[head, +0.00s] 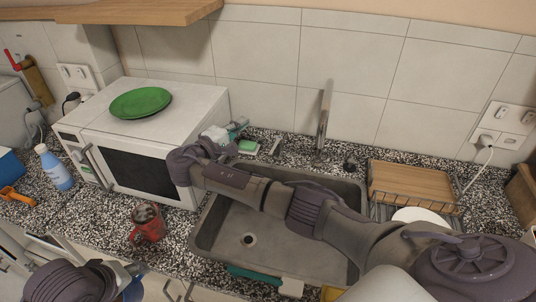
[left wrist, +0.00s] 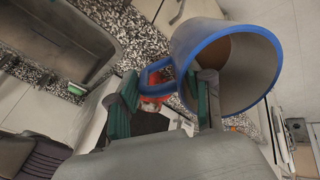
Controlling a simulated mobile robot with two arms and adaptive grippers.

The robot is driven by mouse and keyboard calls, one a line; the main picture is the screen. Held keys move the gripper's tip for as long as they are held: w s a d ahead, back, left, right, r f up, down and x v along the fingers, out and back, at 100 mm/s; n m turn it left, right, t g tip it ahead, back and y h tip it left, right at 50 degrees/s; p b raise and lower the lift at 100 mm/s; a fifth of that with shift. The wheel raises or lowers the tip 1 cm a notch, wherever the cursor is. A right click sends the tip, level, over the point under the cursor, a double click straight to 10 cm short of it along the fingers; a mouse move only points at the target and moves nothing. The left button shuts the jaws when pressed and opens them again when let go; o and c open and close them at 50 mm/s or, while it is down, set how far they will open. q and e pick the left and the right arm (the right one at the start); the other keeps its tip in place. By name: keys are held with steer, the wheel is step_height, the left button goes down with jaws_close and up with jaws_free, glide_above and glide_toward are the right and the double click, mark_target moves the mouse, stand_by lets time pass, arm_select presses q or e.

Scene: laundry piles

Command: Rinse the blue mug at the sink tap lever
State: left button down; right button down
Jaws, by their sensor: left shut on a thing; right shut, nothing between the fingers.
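My left gripper (head: 133,272) is at the bottom left of the head view, in front of the counter edge. It is shut on the handle of the blue mug (head: 135,291), mostly cut off there. In the left wrist view the mug (left wrist: 222,62) shows a blue rim and brownish inside, its mouth facing the camera; the handle sits between the green-padded fingers. My right gripper (head: 236,129) is shut and empty behind the sink, between microwave and tap, partly hidden by its wrist. The grey tap (head: 325,115) stands behind the sink basin (head: 222,232).
A red mug (head: 149,229) stands on the counter left of the sink. A white microwave (head: 205,108) with a green plate (head: 140,102) stands behind it. A green sponge (head: 248,146) lies behind the sink. A dish rack (head: 440,205) is on the right. My right arm crosses the basin.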

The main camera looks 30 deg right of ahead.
step_height(320, 180, down, 17)
steer(key=b, duration=1.7)
steer(key=p, duration=0.2)
glide_toward(275, 147)
steer(key=w+d, duration=0.4)
steer(key=shift+w+d+f, duration=0.1)
steer(key=shift+d+f, duration=0.2)
steer(key=shift+d, duration=0.15)
steer(key=t+p, duration=0.1)
steer(key=s+d+n+t+y+p, duration=0.1)
steer(key=p, duration=0.1)
steer(key=shift+s+n, duration=0.3)
steer(key=shift+f, duration=0.15)
